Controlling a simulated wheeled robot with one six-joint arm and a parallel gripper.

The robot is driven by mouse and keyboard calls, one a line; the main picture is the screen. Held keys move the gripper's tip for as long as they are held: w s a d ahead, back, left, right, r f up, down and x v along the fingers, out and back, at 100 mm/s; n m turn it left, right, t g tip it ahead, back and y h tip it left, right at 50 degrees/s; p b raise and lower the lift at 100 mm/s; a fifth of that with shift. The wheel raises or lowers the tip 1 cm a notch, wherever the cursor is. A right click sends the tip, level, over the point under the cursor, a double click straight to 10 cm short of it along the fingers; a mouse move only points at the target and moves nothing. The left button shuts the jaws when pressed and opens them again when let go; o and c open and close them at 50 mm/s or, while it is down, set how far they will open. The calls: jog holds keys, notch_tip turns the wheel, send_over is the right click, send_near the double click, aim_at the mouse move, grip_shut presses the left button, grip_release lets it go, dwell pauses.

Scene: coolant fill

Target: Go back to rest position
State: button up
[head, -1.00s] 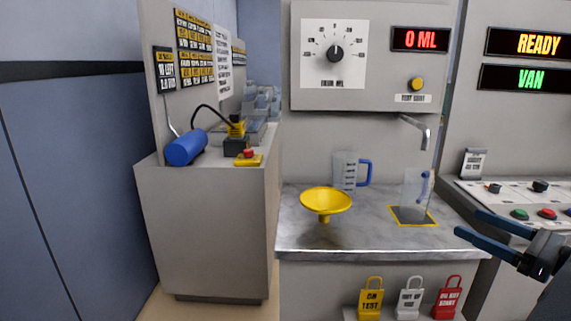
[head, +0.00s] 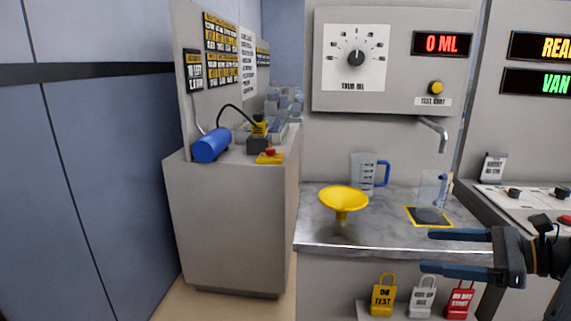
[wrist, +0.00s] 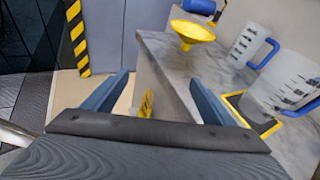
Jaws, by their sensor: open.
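My gripper (head: 432,252) is open with nothing between its fingers. In the head view it is at the lower right, in front of the marble counter (head: 318,228), with its fingers pointing left. It also shows in the wrist view (wrist: 160,95), where the fingers point toward the counter's corner and the floor. A yellow funnel (head: 344,198) stands on the counter. A clear jug with a blue handle (head: 366,172) stands at the back. A second clear jug (head: 430,187) is by the yellow-edged pad (head: 431,217) under the spout, partly see-through against the wall.
A dispenser panel with a dial (head: 356,57) and a red 0 ML display hangs above the counter. A grey cabinet at left carries a blue cylinder (head: 211,146) and a red button (head: 270,153). Floor at front left is clear.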

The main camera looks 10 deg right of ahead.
jog(key=s+a+f+n+g+h+p, duration=0.1)
jog(key=s+a+n+g+h, duration=0.1)
jog(key=a+n, duration=0.4)
jog(key=s+a+f+n+g+h+p, duration=0.1)
jog(key=s+a+n+g+h, duration=0.2)
jog(key=a+n, duration=0.4)
jog(key=s+a+f+n+g+h+p, duration=0.1)
jog(key=s+a+n+g+h, duration=0.1)
jog(key=a+n+g+h, duration=0.2)
jog(key=a+n+h, duration=0.1)
jog(key=a+n, duration=0.2)
jog(key=n, duration=0.5)
jog(key=shift+s+g+h+p, duration=0.35)
jog(key=shift+g+h, duration=0.05)
jog(key=shift+d, duration=0.1)
